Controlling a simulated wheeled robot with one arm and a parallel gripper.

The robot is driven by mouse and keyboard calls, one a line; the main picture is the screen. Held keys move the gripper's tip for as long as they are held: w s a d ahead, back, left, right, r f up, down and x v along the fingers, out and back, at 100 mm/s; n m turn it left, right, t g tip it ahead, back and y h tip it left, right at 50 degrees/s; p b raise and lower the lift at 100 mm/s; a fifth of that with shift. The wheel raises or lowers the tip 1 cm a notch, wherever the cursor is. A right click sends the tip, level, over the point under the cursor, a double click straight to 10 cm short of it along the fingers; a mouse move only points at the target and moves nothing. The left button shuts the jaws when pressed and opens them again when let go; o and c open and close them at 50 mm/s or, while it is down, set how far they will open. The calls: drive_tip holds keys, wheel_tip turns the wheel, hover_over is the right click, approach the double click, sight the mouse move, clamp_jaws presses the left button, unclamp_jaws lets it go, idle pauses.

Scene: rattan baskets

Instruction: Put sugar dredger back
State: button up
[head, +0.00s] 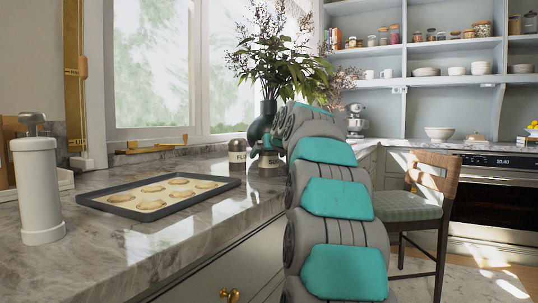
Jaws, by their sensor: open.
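A tall white cylinder (37,190) with a grey metal top stands upright at the front left of the marble counter. A small dark-lidded canister (238,157) with a pale label reading "FL" stands at the far end of the counter. A second canister (268,163) stands close to its right, partly covered by my arm. I cannot tell for sure which of these is the sugar dredger. My gripper (262,145) is at the canisters, small and partly hidden by my arm. It is open, and its contact with the second canister cannot be made out.
A dark baking tray (105,208) with several cookies lies on the counter (170,235). A dark vase (262,120) with leafy stems stands behind the canisters. A wooden chair (425,205) stands right of my arm. The counter right of the tray is clear.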

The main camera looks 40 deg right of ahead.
drive_tip(key=shift+r, duration=0.2)
drive_tip(key=v, duration=1.2)
